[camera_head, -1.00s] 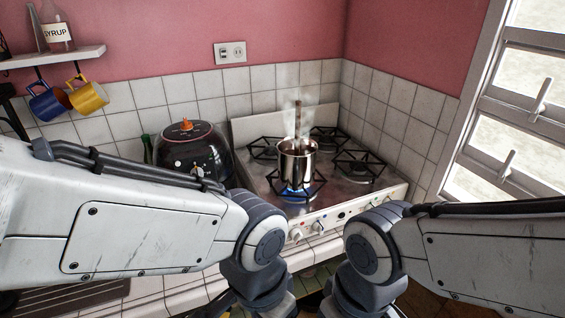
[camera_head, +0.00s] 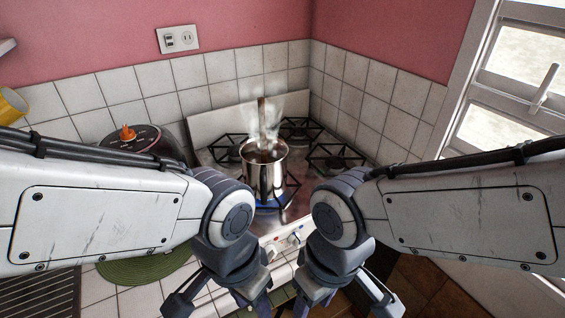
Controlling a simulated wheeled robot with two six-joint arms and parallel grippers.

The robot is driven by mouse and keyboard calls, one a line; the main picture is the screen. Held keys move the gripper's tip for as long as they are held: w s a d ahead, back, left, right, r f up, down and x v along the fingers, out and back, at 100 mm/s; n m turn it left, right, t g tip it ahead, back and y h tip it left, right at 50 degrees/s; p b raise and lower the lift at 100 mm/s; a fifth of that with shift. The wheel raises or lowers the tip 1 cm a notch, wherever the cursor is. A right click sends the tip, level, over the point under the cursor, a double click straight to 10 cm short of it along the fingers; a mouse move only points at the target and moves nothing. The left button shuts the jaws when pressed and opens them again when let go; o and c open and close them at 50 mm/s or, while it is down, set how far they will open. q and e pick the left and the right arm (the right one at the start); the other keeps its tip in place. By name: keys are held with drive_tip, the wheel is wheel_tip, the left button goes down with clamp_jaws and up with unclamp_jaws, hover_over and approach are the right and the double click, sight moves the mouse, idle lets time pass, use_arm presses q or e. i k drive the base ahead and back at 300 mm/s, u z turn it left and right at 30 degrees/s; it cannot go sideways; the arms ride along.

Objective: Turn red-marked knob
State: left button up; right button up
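The stove's front panel (camera_head: 283,243) shows between my two wrists. Two pale knobs are visible on it, a left knob (camera_head: 270,252) and a right knob (camera_head: 295,238). Small reddish specks show near them, too small to tell which knob is marked. The rest of the panel is hidden by my arms. My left gripper (camera_head: 222,303) is at the bottom edge, below and left of the knobs. My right gripper (camera_head: 345,301) is at the bottom edge, below and right of them. Both are apart from the knobs, and their fingertips are cut off by the frame.
A steaming metal pot (camera_head: 265,178) with a wooden-handled utensil stands on a lit burner with blue flame (camera_head: 268,202). A dark rounded appliance (camera_head: 150,140) with an orange knob is left. A green round mat (camera_head: 145,268) lies on the tiled counter. A window (camera_head: 520,90) is right.

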sight(271, 250)
drive_tip(key=u, duration=1.05)
drive_tip(key=k, duration=1.1)
drive_tip(key=z, duration=1.2)
